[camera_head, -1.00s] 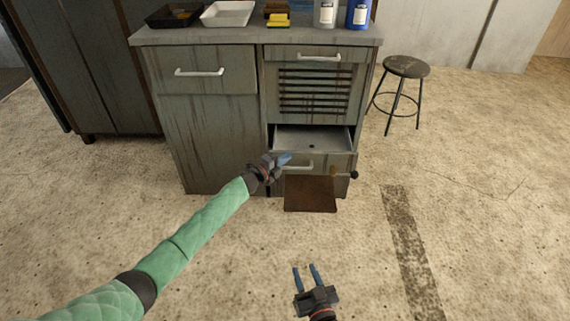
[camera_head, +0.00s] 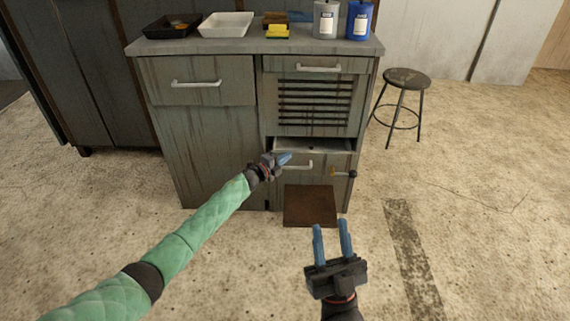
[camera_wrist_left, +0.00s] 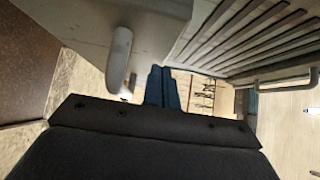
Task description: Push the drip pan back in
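The drip pan (camera_head: 325,161) is the low grey drawer at the cabinet's lower right, with a pale bar handle (camera_head: 298,165). It stands slightly out, with a narrow strip of its inside showing. The handle also shows in the left wrist view (camera_wrist_left: 120,60). My left gripper (camera_head: 285,158) is at the upper left of the pan's front, its blue fingers together and empty, beside the handle rather than around it. I cannot tell whether the tips touch the pan. My right gripper (camera_head: 331,225) is open and empty, low in front of the cabinet.
A dark knob or valve (camera_head: 351,173) sticks out at the pan's right. A brown mat (camera_head: 310,205) lies below the pan. A louvred panel (camera_head: 314,102) is above it. A round stool (camera_head: 406,79) stands to the right. Trays and bottles stand on the cabinet top (camera_head: 225,45).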

